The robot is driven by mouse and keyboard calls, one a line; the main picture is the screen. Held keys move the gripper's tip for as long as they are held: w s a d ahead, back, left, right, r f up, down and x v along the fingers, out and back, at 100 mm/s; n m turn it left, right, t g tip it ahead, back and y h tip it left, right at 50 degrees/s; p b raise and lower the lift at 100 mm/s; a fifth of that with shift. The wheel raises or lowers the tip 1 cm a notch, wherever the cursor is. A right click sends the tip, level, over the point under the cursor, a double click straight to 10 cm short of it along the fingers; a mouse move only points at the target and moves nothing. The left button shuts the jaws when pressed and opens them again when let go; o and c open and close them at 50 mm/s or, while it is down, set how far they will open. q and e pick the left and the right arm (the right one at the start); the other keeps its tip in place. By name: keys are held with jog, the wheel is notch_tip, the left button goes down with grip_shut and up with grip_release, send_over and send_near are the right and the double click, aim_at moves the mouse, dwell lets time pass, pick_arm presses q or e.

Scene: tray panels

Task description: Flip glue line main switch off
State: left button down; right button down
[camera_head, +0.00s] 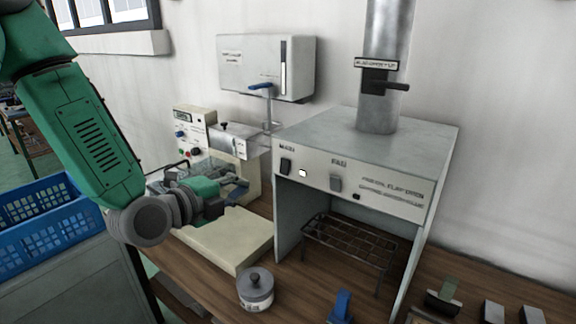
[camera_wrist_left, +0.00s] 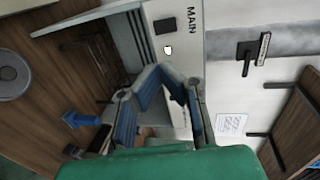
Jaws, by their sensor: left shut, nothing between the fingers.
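The grey hood box (camera_head: 360,140) has a front panel with a dark rocker switch (camera_head: 285,166) under a label reading MAIN. The switch also shows in the left wrist view (camera_wrist_left: 165,26), beside the MAIN lettering. A small white lamp (camera_head: 302,173) sits beside it and looks lit. A second rocker (camera_head: 336,184) sits under another label. I cannot tell which way the rockers are tipped. My left gripper (camera_head: 236,186) is to the left of the hood, apart from the switch. In the left wrist view its fingers (camera_wrist_left: 158,72) are shut and empty. My right gripper is not in view.
A beige machine (camera_head: 232,238) with a knobbed control panel (camera_head: 193,132) stands left of the hood, behind my left gripper. A lidded jar (camera_head: 256,289) stands in front. A wire rack (camera_head: 350,240) is inside the hood. A blue crate (camera_head: 60,225) is far left.

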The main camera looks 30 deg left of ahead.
pick_arm(q)
jog(key=shift+a+f, duration=0.1)
jog(key=shift+a, duration=0.25)
send_near(284, 172)
jog(key=b+x, duration=0.1)
jog(key=x, duration=0.7)
jog(key=shift+a, duration=0.15)
jog(key=shift+w, duration=0.1)
